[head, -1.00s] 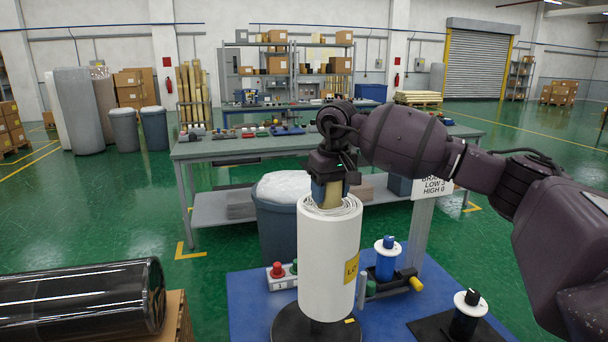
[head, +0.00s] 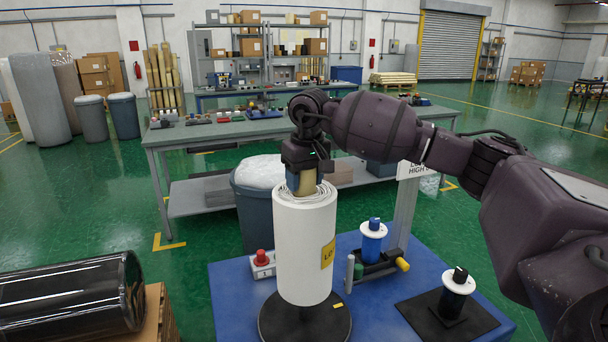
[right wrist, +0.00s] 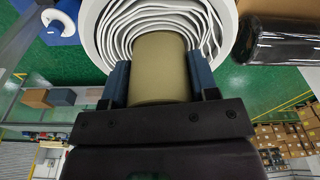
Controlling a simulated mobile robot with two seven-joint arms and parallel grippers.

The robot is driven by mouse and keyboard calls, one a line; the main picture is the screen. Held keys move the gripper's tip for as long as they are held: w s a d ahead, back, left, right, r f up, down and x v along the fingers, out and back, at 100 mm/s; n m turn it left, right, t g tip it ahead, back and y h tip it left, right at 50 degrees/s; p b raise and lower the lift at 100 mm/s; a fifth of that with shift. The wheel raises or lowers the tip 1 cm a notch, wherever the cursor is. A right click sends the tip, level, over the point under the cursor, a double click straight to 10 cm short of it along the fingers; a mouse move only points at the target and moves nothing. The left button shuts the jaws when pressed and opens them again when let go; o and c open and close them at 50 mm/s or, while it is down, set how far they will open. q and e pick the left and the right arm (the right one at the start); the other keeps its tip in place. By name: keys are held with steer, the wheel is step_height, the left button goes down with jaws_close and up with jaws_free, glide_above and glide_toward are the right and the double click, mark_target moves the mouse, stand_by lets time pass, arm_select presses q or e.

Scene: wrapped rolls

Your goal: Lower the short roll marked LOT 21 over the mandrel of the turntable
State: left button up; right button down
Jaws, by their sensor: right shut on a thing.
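The short white roll (head: 300,245) stands upright over the round black turntable (head: 334,325), with a yellow label reading "LO..." on its right side. My right gripper (head: 303,185) is at its top, shut on the tan core (right wrist: 162,65). In the right wrist view the blue fingers (right wrist: 160,85) press the core from both sides, and loose white layers curl around it. The mandrel is hidden, so I cannot tell how far the roll is over it. The roll's lower end looks close to the turntable plate. My left gripper is not in view.
A red button box (head: 262,263) stands left of the roll on the blue table (head: 228,285). A blue spool (head: 373,238) and a black-and-white spool (head: 458,285) stand to the right. A grey bin (head: 260,215) is behind. A black-wrapped roll (head: 75,298) lies at left.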

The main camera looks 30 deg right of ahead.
mark_target(304, 192)
steer(key=shift+f+b, duration=0.75)
steer(key=shift+f, duration=0.95)
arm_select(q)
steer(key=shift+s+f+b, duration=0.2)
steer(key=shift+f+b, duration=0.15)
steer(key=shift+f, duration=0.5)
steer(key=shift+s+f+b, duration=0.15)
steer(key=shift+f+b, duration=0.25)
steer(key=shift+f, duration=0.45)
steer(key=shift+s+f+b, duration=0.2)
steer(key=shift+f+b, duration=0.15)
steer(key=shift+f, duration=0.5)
arm_select(e)
steer(key=shift+f, duration=1.9)
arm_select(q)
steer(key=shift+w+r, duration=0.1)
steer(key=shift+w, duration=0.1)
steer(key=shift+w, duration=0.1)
arm_select(e)
steer(key=shift+f, duration=0.1)
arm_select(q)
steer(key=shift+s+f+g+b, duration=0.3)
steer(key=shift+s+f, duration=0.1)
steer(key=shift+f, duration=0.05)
arm_select(e)
steer(key=shift+f, duration=0.4)
